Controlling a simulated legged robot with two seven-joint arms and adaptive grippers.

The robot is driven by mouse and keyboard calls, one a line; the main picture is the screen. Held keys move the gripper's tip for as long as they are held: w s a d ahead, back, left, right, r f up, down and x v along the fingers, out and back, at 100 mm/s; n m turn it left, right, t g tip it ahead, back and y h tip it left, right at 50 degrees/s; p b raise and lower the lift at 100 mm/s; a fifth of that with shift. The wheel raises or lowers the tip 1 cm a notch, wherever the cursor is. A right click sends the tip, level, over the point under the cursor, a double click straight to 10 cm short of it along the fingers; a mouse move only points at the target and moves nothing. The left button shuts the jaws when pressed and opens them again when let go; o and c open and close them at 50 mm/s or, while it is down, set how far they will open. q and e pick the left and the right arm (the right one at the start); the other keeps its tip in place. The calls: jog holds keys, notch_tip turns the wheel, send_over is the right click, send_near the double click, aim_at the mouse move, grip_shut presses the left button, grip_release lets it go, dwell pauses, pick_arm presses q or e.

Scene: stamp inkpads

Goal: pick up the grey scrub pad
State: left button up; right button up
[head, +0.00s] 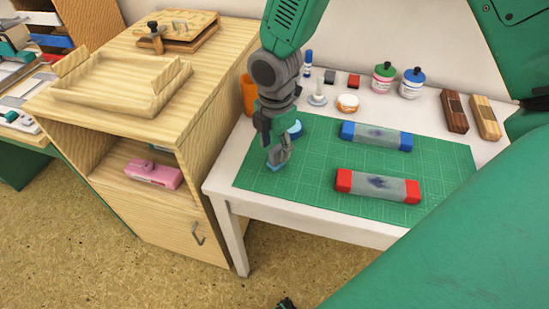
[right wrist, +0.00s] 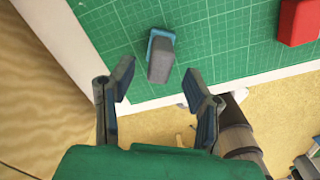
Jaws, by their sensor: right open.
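The grey scrub pad (right wrist: 160,58), a grey block with a blue edge, sits on the green cutting mat (right wrist: 216,38) near the mat's edge. In the head view only a little of its blue edge (head: 275,168) shows clearly below my right gripper (head: 275,148). In the right wrist view my right gripper (right wrist: 157,84) is open and empty. Its fingers are spread to either side of the pad's near end, which lies just beyond the fingertips. No contact is visible. My left gripper cannot be made out.
A blue-ended inkpad (head: 377,136) and a red-ended inkpad (head: 378,187) lie to the right on the mat. An orange cup (head: 249,95), bottles (head: 384,77) and wooden blocks (head: 454,111) stand around the mat.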

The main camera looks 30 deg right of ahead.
aim_at(275, 148)
notch_tip(275, 148, down, 3)
jog(key=shift+w, duration=0.15)
jog(key=shift+d+f+b, duration=0.2)
jog(key=shift+f+b, duration=0.1)
jog(key=shift+f, duration=0.05)
jog(key=shift+d+f, duration=0.1)
jog(key=shift+d, duration=0.3)
jog(key=shift+a, duration=0.2)
grip_shut()
jog(key=shift+a, duration=0.3)
jog(key=r, duration=0.3)
jog(key=r+p, duration=0.1)
jog(key=r, duration=0.2)
jog(key=r+p, duration=0.1)
jog(key=r, duration=0.2)
jog(key=shift+d+r, duration=0.1)
jog(key=shift+d, duration=0.2)
jog(key=shift+a+r, duration=0.2)
jog(key=shift+r, duration=0.3)
jog(key=c, duration=0.6)
grip_release()
jog(key=shift+d, duration=0.1)
grip_shut()
pick_arm(q)
jog(key=shift+d+r, duration=0.25)
jog(key=shift+r, duration=0.4)
pick_arm(e)
jog(key=shift+f, duration=0.1)
